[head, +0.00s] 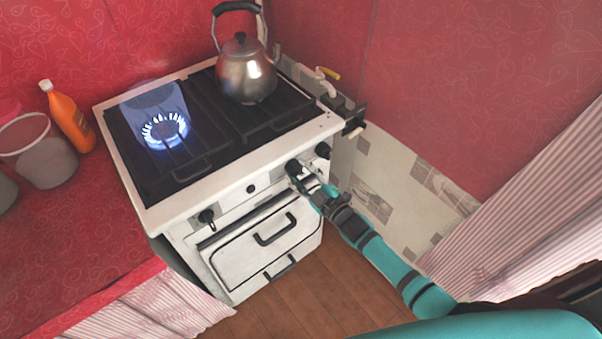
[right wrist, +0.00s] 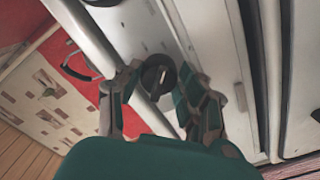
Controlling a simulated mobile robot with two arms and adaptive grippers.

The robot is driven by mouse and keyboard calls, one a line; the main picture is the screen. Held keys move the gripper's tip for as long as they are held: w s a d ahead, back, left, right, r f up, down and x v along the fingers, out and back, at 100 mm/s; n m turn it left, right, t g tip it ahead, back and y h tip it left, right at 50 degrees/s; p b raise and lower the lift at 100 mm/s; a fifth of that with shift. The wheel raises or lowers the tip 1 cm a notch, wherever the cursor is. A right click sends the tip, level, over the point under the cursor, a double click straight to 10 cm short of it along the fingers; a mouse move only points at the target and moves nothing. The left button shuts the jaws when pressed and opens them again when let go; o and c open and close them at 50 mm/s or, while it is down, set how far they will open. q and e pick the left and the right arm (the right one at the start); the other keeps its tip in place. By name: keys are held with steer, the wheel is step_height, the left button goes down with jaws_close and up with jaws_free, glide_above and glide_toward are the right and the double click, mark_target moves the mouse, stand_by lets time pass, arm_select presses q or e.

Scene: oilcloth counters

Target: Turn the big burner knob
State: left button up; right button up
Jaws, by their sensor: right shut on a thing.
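The stove (head: 181,208) is white, with a black grate top and a row of dark round knobs along its front panel. My right gripper (head: 299,179) is at a black burner knob (head: 293,167) on the right half of that panel. In the right wrist view, this round knob (right wrist: 156,77) with a raised grip bar sits between the two fingers of the gripper (right wrist: 160,82), which is shut on it. Other knobs show at the far left (head: 207,216) and far right (head: 323,150) of the panel. My left gripper is not in view.
A blue flame (head: 165,130) burns at the left burner. A metal kettle (head: 246,75) stands at the back right of the stove. An orange bottle (head: 69,117) and a grey bucket (head: 42,158) stand on the red counter at left. Wooden floor is clear before the oven.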

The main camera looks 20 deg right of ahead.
steer(key=o, duration=1.1)
steer(key=shift+s, duration=0.1)
steer(key=v, duration=1.2)
